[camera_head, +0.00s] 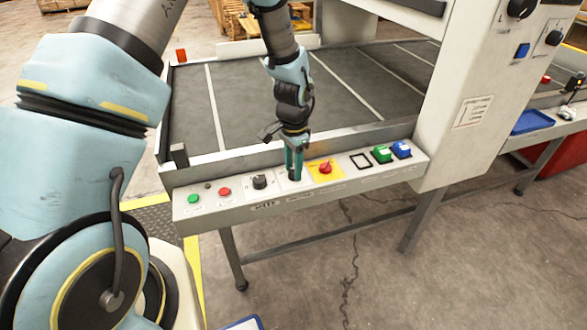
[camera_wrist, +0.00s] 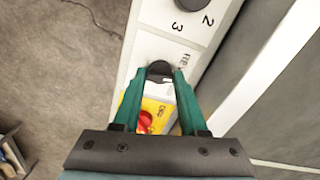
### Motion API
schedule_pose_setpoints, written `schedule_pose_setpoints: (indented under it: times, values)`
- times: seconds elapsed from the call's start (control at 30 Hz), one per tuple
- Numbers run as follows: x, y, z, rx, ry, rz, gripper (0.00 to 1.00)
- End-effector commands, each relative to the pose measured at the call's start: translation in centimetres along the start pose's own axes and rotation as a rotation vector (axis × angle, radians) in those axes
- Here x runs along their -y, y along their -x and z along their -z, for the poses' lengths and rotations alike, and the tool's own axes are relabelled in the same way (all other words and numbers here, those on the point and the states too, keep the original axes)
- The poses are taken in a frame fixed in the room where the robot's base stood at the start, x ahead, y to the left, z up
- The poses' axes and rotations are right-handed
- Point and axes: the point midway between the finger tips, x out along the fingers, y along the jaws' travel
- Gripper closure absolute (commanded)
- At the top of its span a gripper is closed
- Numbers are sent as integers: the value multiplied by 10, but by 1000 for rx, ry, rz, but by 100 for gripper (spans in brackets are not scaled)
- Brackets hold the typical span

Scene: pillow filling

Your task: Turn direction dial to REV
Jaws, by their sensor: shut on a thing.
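The direction dial (camera_wrist: 160,68) is a black knob on the light control panel (camera_head: 330,186), between a numbered black knob and a red knob on yellow. My gripper (camera_head: 293,172) points down at the dial from above, its teal fingers closed on the knob's two sides. In the wrist view the fingertips of my gripper (camera_wrist: 161,75) flank the dial. Small lettering stands beside it on the panel, too small to read surely. The fingers hide much of the dial, and I cannot tell which way it points.
The red knob on its yellow plate (camera_head: 325,169) is close on the right. The numbered black knob (camera_head: 260,182) is on the left, with red (camera_head: 224,191) and green (camera_head: 193,199) buttons beyond. Green (camera_head: 381,154) and blue (camera_head: 401,149) buttons are farther right. The grey conveyor bed lies behind.

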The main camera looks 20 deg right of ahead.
Motion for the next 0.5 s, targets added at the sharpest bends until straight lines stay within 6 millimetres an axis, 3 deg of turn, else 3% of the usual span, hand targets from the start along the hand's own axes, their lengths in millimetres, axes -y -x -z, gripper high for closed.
schedule_pose_setpoints:
  times: [0.5]
  values:
    - [0,0,0,0,373,0,100]
